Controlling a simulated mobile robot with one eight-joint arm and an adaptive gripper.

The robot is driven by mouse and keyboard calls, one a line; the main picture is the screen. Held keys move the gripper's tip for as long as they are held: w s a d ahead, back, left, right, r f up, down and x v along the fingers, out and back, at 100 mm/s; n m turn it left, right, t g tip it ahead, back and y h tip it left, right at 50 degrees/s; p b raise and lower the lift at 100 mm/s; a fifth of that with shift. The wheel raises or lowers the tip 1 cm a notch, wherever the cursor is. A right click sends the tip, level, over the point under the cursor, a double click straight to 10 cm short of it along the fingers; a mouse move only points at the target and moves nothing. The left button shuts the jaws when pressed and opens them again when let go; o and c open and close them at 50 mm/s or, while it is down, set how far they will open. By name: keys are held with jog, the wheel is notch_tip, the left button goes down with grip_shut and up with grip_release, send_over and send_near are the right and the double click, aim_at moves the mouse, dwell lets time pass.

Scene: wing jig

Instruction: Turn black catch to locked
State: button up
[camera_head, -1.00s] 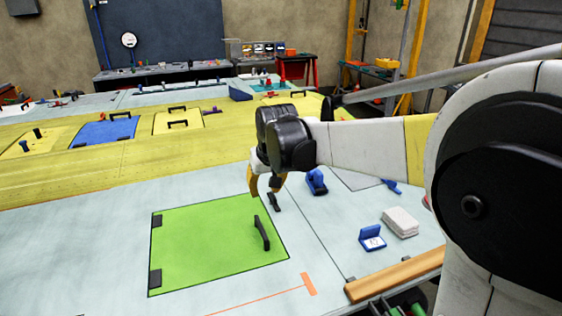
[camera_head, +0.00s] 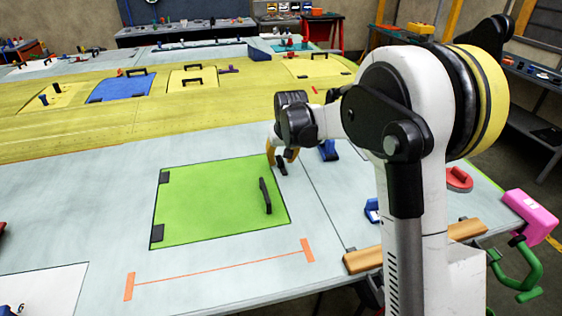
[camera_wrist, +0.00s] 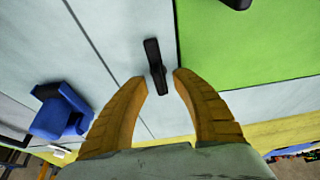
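The black catch (camera_head: 282,168) is a short dark bar on the pale grey skin, just outside the far right edge of the green panel (camera_head: 205,205). In the wrist view the catch (camera_wrist: 154,66) lies beside the green panel (camera_wrist: 245,50), roughly along its edge and not over it. My gripper (camera_head: 281,157) is just above and behind the catch in the head view. In the wrist view my gripper (camera_wrist: 161,82) has its two yellow fingers apart, with the catch showing between and beyond the tips. I cannot tell whether either finger touches it.
A black handle (camera_head: 265,196) stands on the green panel, with black hinges on its left side. A blue clamp-like object (camera_head: 328,150) is right of my gripper; it also shows in the wrist view (camera_wrist: 58,112). A wooden strip (camera_head: 362,260) lies at the front edge.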

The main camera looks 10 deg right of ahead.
jog(key=shift+f, duration=0.1)
grip_shut()
jog(key=shift+m, duration=0.4)
jog(key=m+h, duration=0.1)
jog(key=m, duration=0.2)
jog(key=shift+a+m+h, duration=0.1)
jog(key=shift+m+h, duration=0.3)
jog(key=m+g+h, duration=0.1)
jog(key=m, duration=0.3)
jog(key=shift+m+p, duration=0.3)
jog(key=shift+p, duration=0.05)
jog(key=m+g, duration=0.1)
jog(key=m, duration=0.1)
jog(key=m+h, duration=0.1)
jog(key=m, duration=0.1)
jog(key=shift+w+g, duration=0.15)
jog(key=shift+g, duration=0.25)
jog(key=m, duration=0.2)
jog(key=m+g+p, duration=0.1)
jog(key=m, duration=0.1)
jog(key=shift+m+g+h, duration=0.3)
